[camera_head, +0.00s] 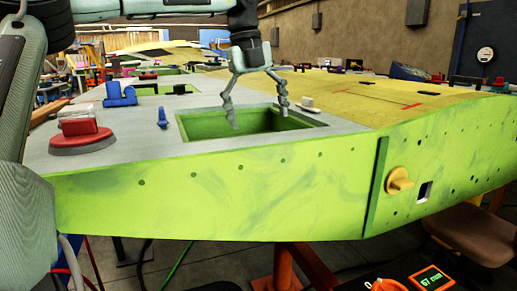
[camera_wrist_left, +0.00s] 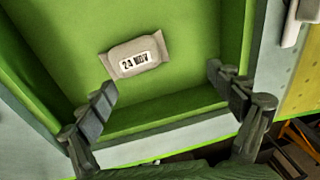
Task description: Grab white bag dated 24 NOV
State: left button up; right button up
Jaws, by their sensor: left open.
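The white bag (camera_wrist_left: 136,54) lies on the green floor of a rectangular pocket in the wing. Its label reads 24 NOV. In the head view the pocket (camera_head: 203,127) shows, but its near wall hides the bag. My left gripper (camera_head: 257,115) is open and empty, pointing down over the pocket opening. In the left wrist view its fingers (camera_wrist_left: 164,98) are spread apart, with the bag beyond them between the fingertips, not touched. My right gripper is not in view.
The pocket's green walls (camera_wrist_left: 235,25) surround the bag. On the grey top stand a red round tool (camera_head: 81,138), a blue clamp (camera_head: 120,95) and a small blue piece (camera_head: 162,119). A white item (camera_head: 307,103) lies by the pocket's right rim.

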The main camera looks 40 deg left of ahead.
pick_arm(q)
jog(key=shift+s+a+r+n+g+y, duration=0.3)
jog(key=shift+s+a+n+g+y, duration=0.3)
jog(key=shift+s+g+y, duration=0.1)
jog(key=shift+s+a+f, duration=0.1)
jog(key=shift+s+f, duration=0.05)
jog(key=shift+f, duration=0.2)
notch_tip(320, 180, down, 7)
jog(key=shift+a+r+p, duration=0.1)
jog(key=shift+a+p, duration=0.05)
jog(key=shift+p, duration=0.15)
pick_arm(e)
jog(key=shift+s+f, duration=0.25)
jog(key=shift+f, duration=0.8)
pick_arm(q)
jog(key=shift+c, duration=0.6)
jog(key=c, duration=1.1)
